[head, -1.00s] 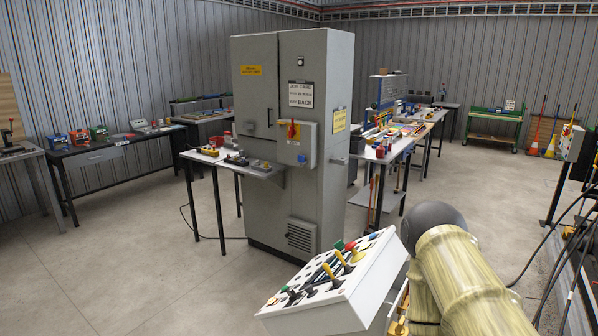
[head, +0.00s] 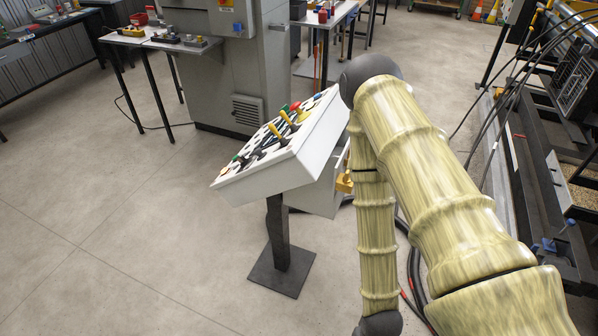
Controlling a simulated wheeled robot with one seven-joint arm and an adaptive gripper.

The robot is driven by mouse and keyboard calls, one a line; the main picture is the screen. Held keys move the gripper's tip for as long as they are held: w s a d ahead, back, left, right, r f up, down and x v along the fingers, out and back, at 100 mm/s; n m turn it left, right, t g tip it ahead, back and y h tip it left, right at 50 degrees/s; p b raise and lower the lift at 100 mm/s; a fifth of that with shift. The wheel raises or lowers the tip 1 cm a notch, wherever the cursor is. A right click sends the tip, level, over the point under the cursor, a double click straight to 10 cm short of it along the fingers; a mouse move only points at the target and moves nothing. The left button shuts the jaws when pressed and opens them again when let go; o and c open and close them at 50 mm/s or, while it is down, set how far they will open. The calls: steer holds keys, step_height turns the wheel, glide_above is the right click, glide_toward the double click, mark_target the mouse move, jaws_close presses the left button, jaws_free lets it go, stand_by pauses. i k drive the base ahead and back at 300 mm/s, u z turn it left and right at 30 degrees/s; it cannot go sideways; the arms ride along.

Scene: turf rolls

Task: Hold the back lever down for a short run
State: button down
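In the head view a white control box (head: 262,172) stands tilted on a dark post (head: 277,232) with a square foot plate. Its sloped top carries several levers and buttons. Two yellow-handled levers (head: 282,124) stand up near its middle, and black-handled ones lie toward the near left end. Red and green caps show at its far end. I cannot tell which lever is the back lever. My arm crosses the right of the picture, beside the box, and bends downward. My gripper is not in view.
A grey cabinet (head: 228,70) stands behind the box, with a small bench (head: 160,38) at its left. A machine with a dark frame (head: 555,120) and hanging cables fills the right side. Cables lie on the floor under my arm. The floor at left is clear.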

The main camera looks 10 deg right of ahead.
mark_target(293, 126)
steer(key=z, duration=1.75)
steer(key=k, duration=1.05)
steer(key=u, duration=1.15)
steer(key=i, duration=0.5)
steer(key=z, duration=0.05)
